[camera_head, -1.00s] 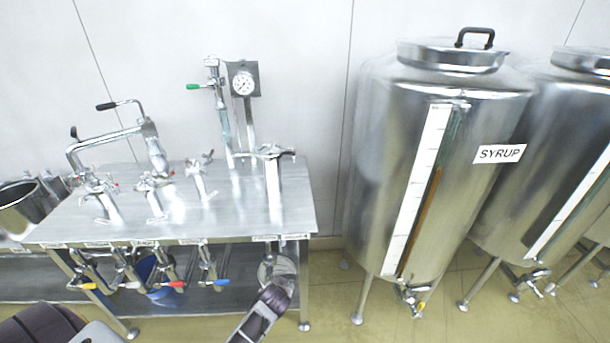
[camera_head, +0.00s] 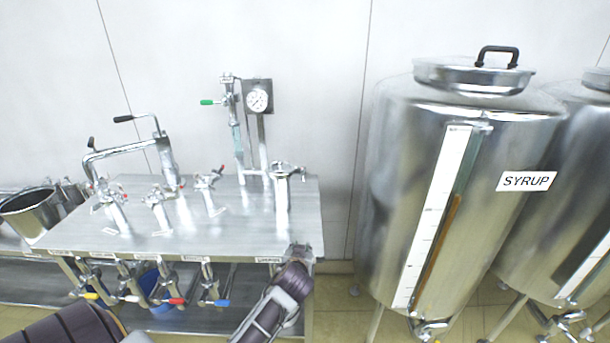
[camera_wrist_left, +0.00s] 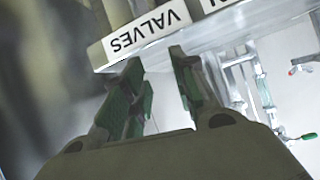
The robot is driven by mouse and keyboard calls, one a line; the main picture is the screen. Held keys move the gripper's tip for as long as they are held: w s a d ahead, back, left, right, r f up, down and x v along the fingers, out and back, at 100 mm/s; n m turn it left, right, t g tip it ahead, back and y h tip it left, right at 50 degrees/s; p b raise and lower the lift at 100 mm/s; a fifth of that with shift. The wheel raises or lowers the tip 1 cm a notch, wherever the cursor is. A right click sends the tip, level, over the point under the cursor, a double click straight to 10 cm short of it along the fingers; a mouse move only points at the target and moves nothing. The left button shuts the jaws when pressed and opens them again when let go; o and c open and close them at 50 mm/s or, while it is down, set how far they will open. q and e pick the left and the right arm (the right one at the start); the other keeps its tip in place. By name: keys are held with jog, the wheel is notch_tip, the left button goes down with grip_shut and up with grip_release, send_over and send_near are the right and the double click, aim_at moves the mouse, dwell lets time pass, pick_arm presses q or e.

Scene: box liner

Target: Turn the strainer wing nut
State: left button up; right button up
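A short upright metal cylinder (camera_head: 282,195) stands near the right end of the steel table. It has a clamped lid with small projecting metal parts (camera_head: 297,170) on top, which look like the strainer and its wing nut; they are too small to make out exactly. My left gripper (camera_head: 302,252) is at the table's front edge, below and in front of this cylinder. In the left wrist view, the left gripper (camera_wrist_left: 155,62) has its green-padded fingers apart, with nothing between them. An upside-down "VALVES" label (camera_wrist_left: 146,29) is just beyond its fingertips. My right gripper is out of view.
The steel table (camera_head: 240,225) carries several other valve fittings, a gauge (camera_head: 257,100) and a green-handled valve (camera_head: 208,102). Coloured-handle valves hang below its front edge. A large syrup tank (camera_head: 400,190) stands to the right, with a narrow gap between.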

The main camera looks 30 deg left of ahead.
pick_arm(q)
jog(key=w+a+r+n+t+y, duration=0.1)
jog(key=w+a+r+t, duration=0.1)
jog(key=w+r, duration=0.2)
jog(key=w+a+r+n+t+y, duration=0.2)
jog(key=w+r, duration=0.2)
jog(key=r, duration=0.7)
jog(key=shift+w+a+r+t, duration=0.15)
jog(key=shift+a+r+t, duration=0.1)
jog(key=shift+a+t, duration=0.1)
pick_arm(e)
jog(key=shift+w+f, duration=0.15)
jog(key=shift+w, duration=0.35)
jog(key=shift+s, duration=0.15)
